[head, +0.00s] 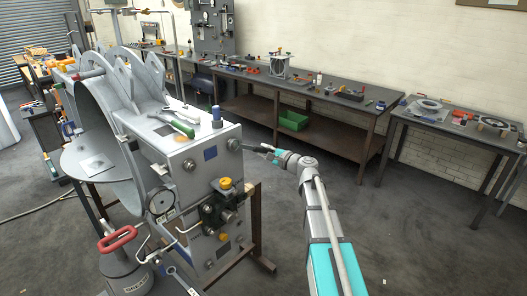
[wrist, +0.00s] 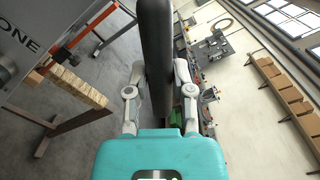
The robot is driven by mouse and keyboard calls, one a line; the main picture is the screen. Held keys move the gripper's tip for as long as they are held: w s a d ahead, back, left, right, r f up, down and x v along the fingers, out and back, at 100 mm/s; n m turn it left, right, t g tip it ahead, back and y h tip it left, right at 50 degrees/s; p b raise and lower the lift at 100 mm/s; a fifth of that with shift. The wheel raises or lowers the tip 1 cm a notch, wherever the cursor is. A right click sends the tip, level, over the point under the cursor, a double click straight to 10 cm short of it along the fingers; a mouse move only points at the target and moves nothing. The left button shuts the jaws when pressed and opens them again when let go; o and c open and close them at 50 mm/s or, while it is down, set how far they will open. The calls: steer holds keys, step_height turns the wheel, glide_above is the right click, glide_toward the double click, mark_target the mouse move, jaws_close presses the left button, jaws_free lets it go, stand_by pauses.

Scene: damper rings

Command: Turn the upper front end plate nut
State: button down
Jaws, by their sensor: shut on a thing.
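A grey end plate (head: 205,185) forms the near face of the large machine in the head view. A dark round nut (head: 233,145) sits at its upper right corner, and another nut (head: 189,165) at its upper left. My gripper (head: 269,152) is just right of the upper right nut, its fingers pointing at the plate.
A valve block (head: 222,205) with yellow caps projects from the plate below. Workbenches (head: 300,88) line the wall; the floor to the right is clear.

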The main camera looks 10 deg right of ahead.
steer(key=shift+s+d, duration=0.25)
steer(key=shift+s, duration=0.1)
stand_by(0.8)
steer(key=shift+v, duration=1.55)
